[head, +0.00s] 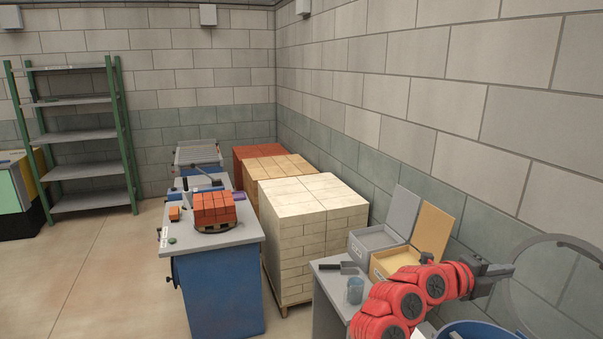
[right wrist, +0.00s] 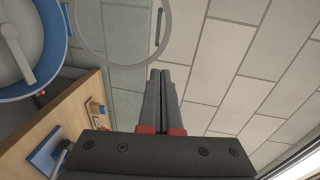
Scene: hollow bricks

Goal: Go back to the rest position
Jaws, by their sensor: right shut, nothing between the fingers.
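My right arm, red with dark joints, comes in at the lower right of the head view. My right gripper (head: 499,271) is at its end, pointing right toward the block wall, with nothing held. In the right wrist view my right gripper (right wrist: 160,75) shows its two dark fingers together, shut and empty, in front of the block wall. My left arm and gripper do not show in either view.
A thin grey ring (head: 510,293) and a blue round tub (head: 477,330) are close to my right arm. A grey table (head: 328,280) carries two open boxes and a cup. Left of it stand pale bricks (head: 312,240) and a blue workbench (head: 218,295) with red bricks. Floor at left is free.

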